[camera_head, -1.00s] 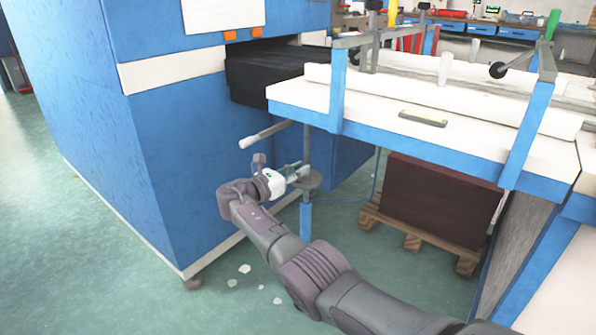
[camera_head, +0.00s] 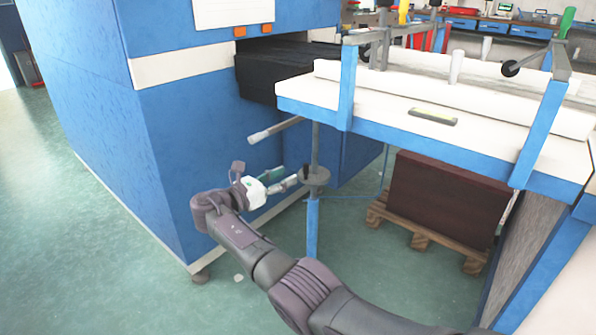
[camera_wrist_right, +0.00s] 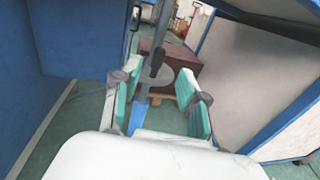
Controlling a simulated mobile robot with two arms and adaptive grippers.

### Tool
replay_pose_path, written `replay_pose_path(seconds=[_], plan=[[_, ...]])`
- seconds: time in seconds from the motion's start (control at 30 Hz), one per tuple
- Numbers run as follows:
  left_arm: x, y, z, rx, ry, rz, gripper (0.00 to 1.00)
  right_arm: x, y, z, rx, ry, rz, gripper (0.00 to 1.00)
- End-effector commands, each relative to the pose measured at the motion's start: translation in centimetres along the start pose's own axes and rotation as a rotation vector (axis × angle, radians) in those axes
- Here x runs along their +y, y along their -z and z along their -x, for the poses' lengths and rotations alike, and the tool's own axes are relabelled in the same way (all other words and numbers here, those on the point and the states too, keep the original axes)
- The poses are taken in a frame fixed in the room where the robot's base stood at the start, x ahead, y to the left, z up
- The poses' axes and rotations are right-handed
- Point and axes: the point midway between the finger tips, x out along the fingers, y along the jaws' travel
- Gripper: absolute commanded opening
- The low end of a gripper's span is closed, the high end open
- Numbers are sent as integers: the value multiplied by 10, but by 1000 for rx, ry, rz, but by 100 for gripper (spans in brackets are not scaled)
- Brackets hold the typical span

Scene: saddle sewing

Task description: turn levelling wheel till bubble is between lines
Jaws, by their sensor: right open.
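The levelling wheel (camera_head: 315,178) is a grey disc on a threaded post above a blue leg, under the near left corner of the table. It also shows in the right wrist view (camera_wrist_right: 157,78), with a dark upright handle on it. My right gripper (camera_head: 285,183) is beside the wheel on its left; in the right wrist view (camera_wrist_right: 155,92) its green-padded fingers stand apart, with the wheel seen between and beyond them. Nothing is held. The spirit level (camera_head: 432,116) lies on the white tabletop; its bubble is too small to make out. My left gripper is out of view.
A large blue machine (camera_head: 150,120) stands left of the wheel. The blue-edged table (camera_head: 390,97) overhangs it, with a bar (camera_head: 275,129) sticking out left. A brown stack (camera_head: 447,200) on a wooden pallet (camera_head: 420,238) lies beyond. Green floor is open at the front.

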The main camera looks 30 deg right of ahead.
Motion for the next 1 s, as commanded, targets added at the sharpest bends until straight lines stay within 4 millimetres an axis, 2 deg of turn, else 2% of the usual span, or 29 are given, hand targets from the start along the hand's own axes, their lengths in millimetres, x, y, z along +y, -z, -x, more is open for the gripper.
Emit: replay_pose_path(seconds=[0.1,0.27,0.77,0.87,0.97,1.0], plan=[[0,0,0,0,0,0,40,0,0,20,1,-1,1,43],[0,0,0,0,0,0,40,0,0,33,0,0,0,43],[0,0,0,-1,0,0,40,0,1,35,1,0,-1,43],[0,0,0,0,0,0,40,4,13,35,31,-42,-28,43],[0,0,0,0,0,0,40,20,46,40,135,-176,-132,43],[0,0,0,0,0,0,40,28,64,46,203,-255,-204,43]])
